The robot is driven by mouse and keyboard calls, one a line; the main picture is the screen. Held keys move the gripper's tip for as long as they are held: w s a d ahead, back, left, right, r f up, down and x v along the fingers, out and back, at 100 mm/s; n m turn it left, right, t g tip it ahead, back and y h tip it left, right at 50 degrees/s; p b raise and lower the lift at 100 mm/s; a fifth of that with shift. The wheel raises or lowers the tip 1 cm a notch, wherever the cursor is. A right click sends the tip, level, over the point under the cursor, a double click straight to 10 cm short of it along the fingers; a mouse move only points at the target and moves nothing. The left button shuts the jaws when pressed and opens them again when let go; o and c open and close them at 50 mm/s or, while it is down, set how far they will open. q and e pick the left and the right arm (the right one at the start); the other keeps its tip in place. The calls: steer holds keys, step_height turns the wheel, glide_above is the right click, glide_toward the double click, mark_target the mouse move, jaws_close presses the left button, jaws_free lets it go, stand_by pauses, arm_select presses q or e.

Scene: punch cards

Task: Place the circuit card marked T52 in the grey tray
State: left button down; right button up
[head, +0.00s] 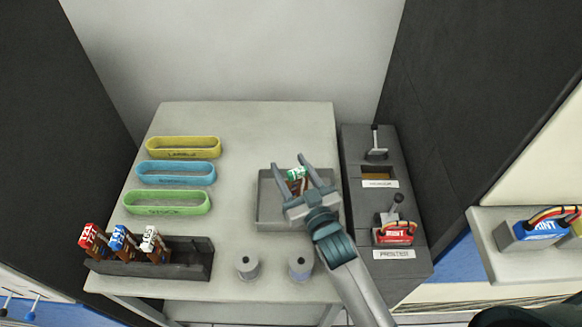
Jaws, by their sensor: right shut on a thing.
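The grey tray (269,210) sits at the right side of the table. The marking on this label is too small to read surely. The card shows between the fingers, within the tray's outline; I cannot tell whether it touches the tray floor. The gripper's palm hides part of the card and tray. My left gripper is not in view.
A dark rack (190,262) at the front left holds cards with red, blue and white labels. Yellow (184,147), blue (176,173) and green (167,203) oval trays lie behind it. Two spools (247,266) stand at the front. A dark machine (352,165) borders the table's right side.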

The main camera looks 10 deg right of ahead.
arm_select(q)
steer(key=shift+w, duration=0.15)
arm_select(e)
steer(key=shift+f, duration=0.15)
steer(key=o, duration=1)
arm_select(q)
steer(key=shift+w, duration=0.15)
arm_select(e)
steer(key=shift+o, duration=0.2)
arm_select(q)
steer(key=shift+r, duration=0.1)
arm_select(e)
steer(key=shift+s+d, duration=0.1)
steer(key=shift+s, duration=0.35)
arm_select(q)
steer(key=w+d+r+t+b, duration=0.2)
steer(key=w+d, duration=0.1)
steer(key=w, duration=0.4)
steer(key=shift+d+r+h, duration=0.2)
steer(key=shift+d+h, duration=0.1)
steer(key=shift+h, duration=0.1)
arm_select(e)
steer(key=v, duration=1.1)
steer(key=shift+r, duration=0.2)
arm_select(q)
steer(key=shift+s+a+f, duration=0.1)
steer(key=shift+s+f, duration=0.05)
